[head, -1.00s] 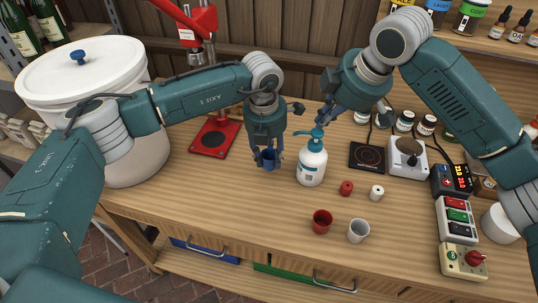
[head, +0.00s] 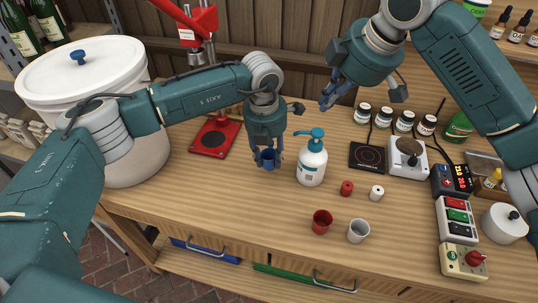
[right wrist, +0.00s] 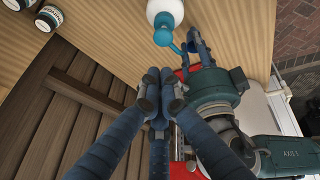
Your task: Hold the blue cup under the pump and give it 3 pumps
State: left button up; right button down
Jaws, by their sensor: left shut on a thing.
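The blue cup (head: 268,161) is upright in my left gripper (head: 267,157), whose fingers are shut around it, just left of the pump bottle. The white pump bottle (head: 312,166) stands on the bench, with its teal pump head (head: 314,134) up and its spout pointing left toward the cup. Whether the spout tip is directly over the cup's mouth I cannot tell. My right gripper (head: 327,101) is above and behind the pump head, apart from it. In the right wrist view its fingers (right wrist: 160,95) are together and empty, with the pump head (right wrist: 163,36) beyond them.
A red cup (head: 322,221), a white cup (head: 358,231) and two small spools stand in front of the bottle. A hot plate (head: 367,157), a scale (head: 407,158) and several jars are to the right. A red press (head: 212,139) and a large white pot (head: 120,110) are left.

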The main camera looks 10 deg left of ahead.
jog(key=v, duration=1.1)
jog(key=shift+r, duration=0.25)
jog(key=shift+d, duration=0.1)
pick_arm(q)
jog(key=shift+s+a+b, duration=0.1)
jog(key=shift+s+a, duration=0.1)
jog(key=shift+a, duration=1.15)
jog(key=shift+s+a+b, duration=0.15)
jog(key=shift+s+a, duration=0.05)
jog(key=shift+a, duration=1.1)
jog(key=shift+s+a+b, duration=0.1)
jog(key=shift+s+a, duration=0.1)
jog(key=shift+a, duration=1.15)
pick_arm(e)
jog(key=shift+f, duration=0.35)
jog(key=shift+s+f, duration=0.1)
